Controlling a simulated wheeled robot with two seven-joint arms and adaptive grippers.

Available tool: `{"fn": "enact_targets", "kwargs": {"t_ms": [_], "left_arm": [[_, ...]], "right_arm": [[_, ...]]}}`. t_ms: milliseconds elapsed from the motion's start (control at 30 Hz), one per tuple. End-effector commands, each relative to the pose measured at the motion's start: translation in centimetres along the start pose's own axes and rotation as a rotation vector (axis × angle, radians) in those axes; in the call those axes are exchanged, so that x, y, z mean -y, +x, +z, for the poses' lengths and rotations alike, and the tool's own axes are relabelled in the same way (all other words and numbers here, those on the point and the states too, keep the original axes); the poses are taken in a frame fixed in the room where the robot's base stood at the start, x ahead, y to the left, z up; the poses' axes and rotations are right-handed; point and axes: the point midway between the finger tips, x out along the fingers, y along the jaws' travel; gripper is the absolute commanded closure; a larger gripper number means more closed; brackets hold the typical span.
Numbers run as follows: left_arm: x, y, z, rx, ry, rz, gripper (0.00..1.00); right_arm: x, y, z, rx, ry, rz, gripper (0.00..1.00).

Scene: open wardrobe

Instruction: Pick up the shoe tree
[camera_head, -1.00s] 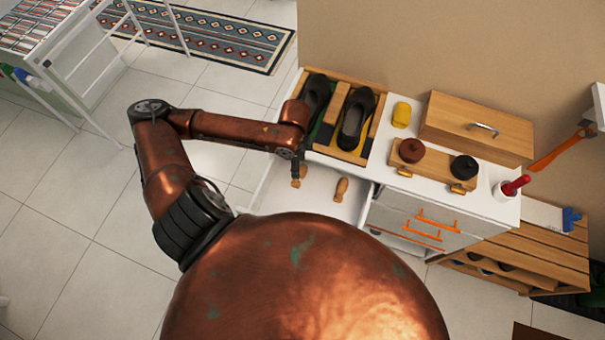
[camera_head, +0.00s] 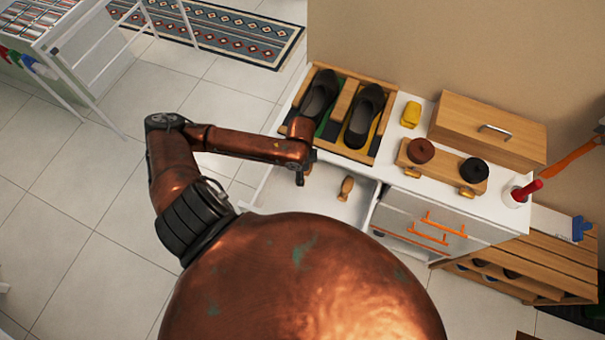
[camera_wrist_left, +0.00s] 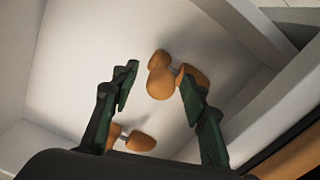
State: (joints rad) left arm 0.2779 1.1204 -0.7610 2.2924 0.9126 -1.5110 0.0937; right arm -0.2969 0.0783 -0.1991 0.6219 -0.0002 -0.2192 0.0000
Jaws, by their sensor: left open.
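My left gripper (camera_head: 300,178) is over the open white drawer (camera_head: 272,196). In the left wrist view its two green-padded fingers (camera_wrist_left: 158,95) are open and spread apart, with nothing held. An orange-brown wooden shoe tree (camera_wrist_left: 160,76) lies on the drawer floor ahead of the fingertips, its rounder part between them and its other part partly behind the right finger. A second wooden shoe tree (camera_wrist_left: 139,141) lies lower in that view, partly hidden by the left finger and wrist. The head view shows one shoe tree (camera_head: 346,188) clearly, right of my gripper.
Drawer walls (camera_wrist_left: 240,120) stand close around the gripper. On the cabinet top are a wooden tray with black shoes (camera_head: 361,118), a yellow object (camera_head: 410,114), a wooden box (camera_head: 488,130) and round brushes or tins (camera_head: 421,151).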

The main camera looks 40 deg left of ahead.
Motion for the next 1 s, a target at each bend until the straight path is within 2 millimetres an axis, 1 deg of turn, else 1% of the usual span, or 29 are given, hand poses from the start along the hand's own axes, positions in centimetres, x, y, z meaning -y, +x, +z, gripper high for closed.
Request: {"fn": "enact_targets", "kwargs": {"t_ms": [67, 600, 867, 1000], "left_arm": [[0.02, -0.08, -0.01, 0.0, 0.0, -0.001, 0.6], [0.03, -0.1, 0.0, 0.0, -0.001, -0.001, 0.97], [0.06, -0.21, -0.02, -0.001, -0.001, -0.001, 0.97], [0.11, -0.91, -0.03, -0.001, -0.001, -0.002, 0.97]], "right_arm": [[0.16, -0.04, 0.27, 0.003, 0.001, -0.002, 0.74], [0.15, -0.05, 0.56, 0.007, 0.0, -0.002, 0.74], [-0.11, -0.1, 0.57, 0.008, -0.001, 0.001, 0.74], [-0.23, -0.32, 0.51, 0.007, -0.002, 0.002, 0.74]]}}
